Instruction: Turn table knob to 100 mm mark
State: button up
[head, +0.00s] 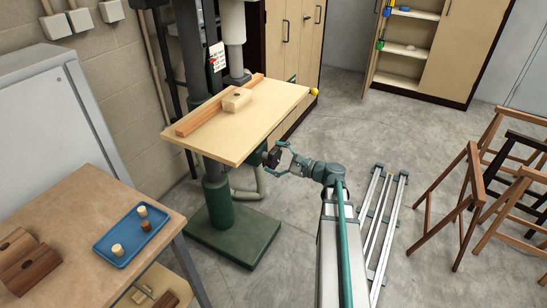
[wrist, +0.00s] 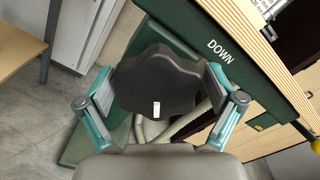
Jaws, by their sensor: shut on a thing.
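The table knob (wrist: 160,68) is a black, lobed knob with a white mark near its lower edge in the wrist view. It also shows small and dark in the head view (head: 270,157), below the table's front edge. My gripper (wrist: 160,90) is shut on the knob, one finger pad at each side. In the head view my gripper (head: 280,160) reaches the knob from the right. A green plate (wrist: 195,35) beside the knob reads "DOWN". The 100 mm mark cannot be made out in either view.
The machine's pale table (head: 270,110) carries a wooden fence (head: 210,110) and a block (head: 237,99). A workbench (head: 85,200) at left holds a blue tray (head: 112,258) and wooden blocks. Wooden trestles (head: 470,190) stand at right. Open floor lies behind my arm.

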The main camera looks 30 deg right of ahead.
jog(key=shift+w+d+r+t, duration=0.3)
jog(key=shift+d+r, duration=0.1)
jog(key=shift+d, duration=0.15)
jog(key=o, duration=0.8)
jog(key=shift+s, duration=0.2)
jog(key=v, duration=1.1)
jog(key=shift+s+f, duration=0.15)
jog(key=shift+s, duration=0.25)
jog(key=shift+a, duration=0.1)
